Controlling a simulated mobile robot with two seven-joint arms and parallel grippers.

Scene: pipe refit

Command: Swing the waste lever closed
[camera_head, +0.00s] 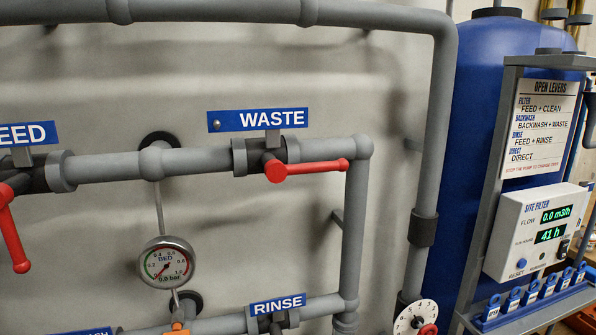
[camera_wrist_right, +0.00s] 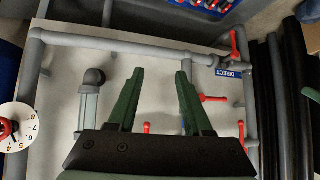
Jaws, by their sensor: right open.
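The waste lever (camera_head: 308,170) is a red handle on the valve below the blue WASTE sign (camera_head: 258,120) in the head view. It lies nearly level, along the grey pipe, with its tip pointing right toward the pipe elbow. My right gripper (camera_wrist_right: 160,72) shows in the right wrist view with its two green fingers apart and nothing between them but the pale panel behind. It is not in the head view, and I cannot tell which lever in the wrist view is the waste one. My left gripper is in neither view.
The feed lever (camera_head: 12,230) hangs down at the left. A round gauge (camera_head: 167,263) sits below the pipe. The blue tank (camera_head: 492,120) and the display box (camera_head: 535,232) stand at the right. In the wrist view, a red lever (camera_wrist_right: 213,98) is beside the right finger.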

